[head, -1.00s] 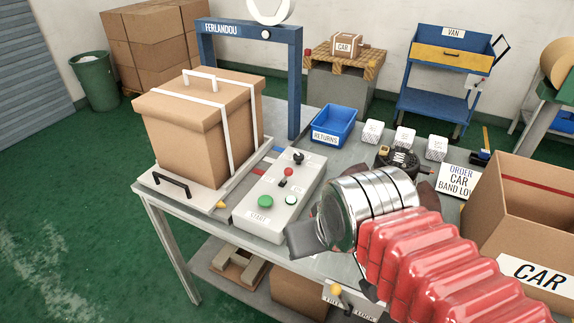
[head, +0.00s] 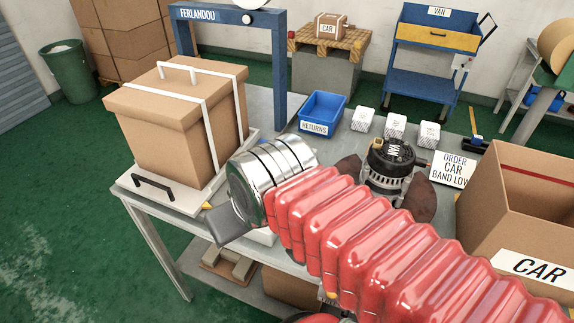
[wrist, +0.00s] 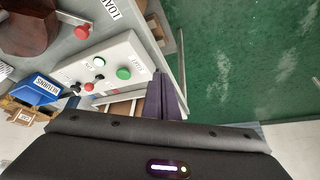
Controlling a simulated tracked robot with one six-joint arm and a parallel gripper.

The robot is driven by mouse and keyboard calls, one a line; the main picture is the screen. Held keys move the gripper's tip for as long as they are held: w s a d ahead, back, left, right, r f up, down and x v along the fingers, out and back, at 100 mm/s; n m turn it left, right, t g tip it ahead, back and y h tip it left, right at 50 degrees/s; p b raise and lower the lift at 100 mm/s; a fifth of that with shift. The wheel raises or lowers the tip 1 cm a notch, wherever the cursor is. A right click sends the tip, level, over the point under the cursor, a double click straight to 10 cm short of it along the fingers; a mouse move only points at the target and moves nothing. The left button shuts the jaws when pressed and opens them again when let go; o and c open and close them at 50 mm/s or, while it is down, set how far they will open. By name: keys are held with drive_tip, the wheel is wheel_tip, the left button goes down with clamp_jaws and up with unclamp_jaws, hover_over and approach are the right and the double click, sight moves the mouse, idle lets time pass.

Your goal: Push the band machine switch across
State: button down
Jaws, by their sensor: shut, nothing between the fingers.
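The pale control box (wrist: 122,48) of the band machine shows in the wrist view, with a green button (wrist: 123,73), a white button (wrist: 98,62), a red knob (wrist: 88,87) and a small black knob (wrist: 75,88). I cannot tell for sure which control is the switch. In the head view my arm hides almost all of the box; only a pale sliver (head: 262,237) shows. My gripper (wrist: 158,74) is shut and empty, its dark fingers beside the box's START end in the wrist view. In the head view its grey body (head: 228,226) is over the table's front edge.
A strapped carton (head: 180,125) sits on a plate left of my gripper, by the blue arch (head: 232,17). An alternator (head: 392,160), a blue RETURNS bin (head: 322,110) and small white boxes (head: 395,125) stand behind my arm. An open CAR carton (head: 520,210) is at right.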

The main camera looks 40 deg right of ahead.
idle(0.3)
drive_tip(key=w+d+m+t+y, duration=0.1)
drive_tip(key=d+m, duration=0.5)
drive_tip(key=d, duration=0.7)
drive_tip(key=w+d+m+t+y, duration=0.1)
drive_tip(key=d+m+y, duration=0.2)
drive_tip(key=d, duration=1.1)
drive_tip(key=m, duration=0.3)
drive_tip(key=shift+w+f+t+y, duration=0.15)
drive_tip(key=shift+w+t+y, duration=0.2)
drive_tip(key=shift+t+y, duration=0.05)
drive_tip(key=shift+d, duration=0.1)
drive_tip(key=shift+w, duration=0.1)
